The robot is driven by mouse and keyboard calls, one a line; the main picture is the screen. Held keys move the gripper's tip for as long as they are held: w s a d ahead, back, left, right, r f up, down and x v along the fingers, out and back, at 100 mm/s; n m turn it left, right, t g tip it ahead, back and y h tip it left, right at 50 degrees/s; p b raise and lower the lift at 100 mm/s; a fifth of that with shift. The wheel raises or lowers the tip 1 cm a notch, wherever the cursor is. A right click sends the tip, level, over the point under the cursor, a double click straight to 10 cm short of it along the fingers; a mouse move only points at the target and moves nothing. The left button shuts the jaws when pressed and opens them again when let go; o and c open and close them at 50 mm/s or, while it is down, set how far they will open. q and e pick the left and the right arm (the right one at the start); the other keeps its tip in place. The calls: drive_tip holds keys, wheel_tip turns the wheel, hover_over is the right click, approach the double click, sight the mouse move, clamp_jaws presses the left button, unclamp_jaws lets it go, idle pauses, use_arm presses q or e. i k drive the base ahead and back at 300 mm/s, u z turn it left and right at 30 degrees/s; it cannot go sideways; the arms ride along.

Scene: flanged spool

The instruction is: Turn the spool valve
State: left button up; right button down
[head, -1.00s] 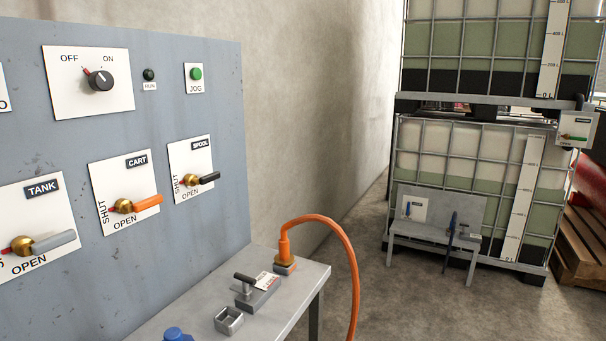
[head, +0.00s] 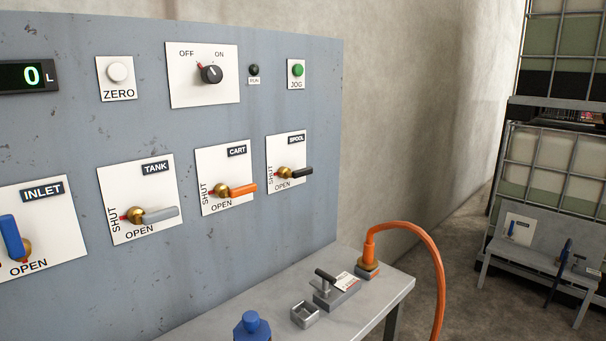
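The spool valve (head: 289,173) is on a white plate labelled SPOOL (head: 287,160), at the right end of the grey panel in the head view. It has a brass body and a black handle (head: 299,172). The handle points right, roughly level. SHUT is printed up the plate's left side and OPEN along its bottom. Neither of my grippers shows in the head view.
The CART (head: 241,189), TANK (head: 160,214) and INLET (head: 13,240) valves are left of it. A grey bench (head: 375,303) below holds a blue-capped bottle (head: 252,327), a metal block (head: 305,314), a clamp (head: 335,289) and an orange hose (head: 436,260).

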sight(284, 172)
drive_tip(key=u, duration=0.55)
drive_tip(key=k, duration=1.3)
drive_tip(key=z, duration=0.1)
drive_tip(key=i, duration=0.55)
drive_tip(key=z, duration=0.95)
drive_tip(key=i, duration=0.8)
drive_tip(key=u, duration=0.7)
drive_tip(key=i, duration=0.65)
drive_tip(key=u, duration=0.6)
